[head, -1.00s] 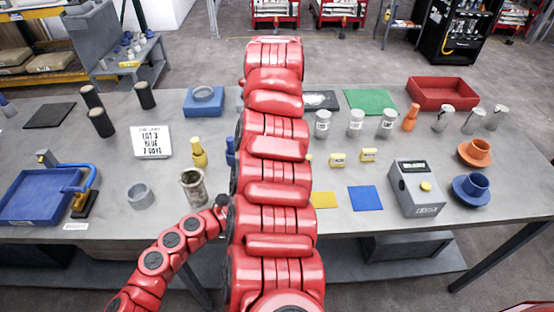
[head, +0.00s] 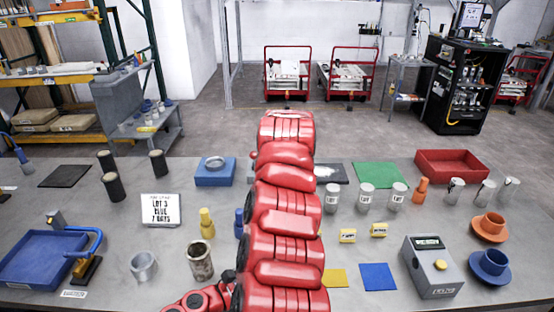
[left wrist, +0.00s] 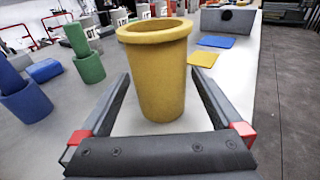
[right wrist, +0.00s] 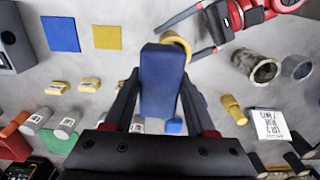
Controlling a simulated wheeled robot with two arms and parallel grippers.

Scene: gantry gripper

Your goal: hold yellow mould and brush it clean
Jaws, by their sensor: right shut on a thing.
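The yellow mould (left wrist: 158,75), a rimmed open cup, stands upright between the spread fingers of my left gripper (left wrist: 160,85) in the left wrist view, with gaps on both sides. In the right wrist view, part of the mould (right wrist: 181,42) shows beyond a blue block-like thing (right wrist: 162,82), with my left gripper's fingers around it. My right gripper (right wrist: 160,90) is shut on that blue thing, which looks like a brush handle; no bristles show. Whether it touches the mould I cannot tell. In the head view my red arm hides the mould and both gripper tips.
A rusty metal cup (head: 200,262) and a grey cup (head: 143,267) stand left of my arm, near a yellow plug-like piece (head: 207,225). A blue tray (head: 40,262) is at far left. A grey box (head: 432,268) and orange and blue flanged cups are at right.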

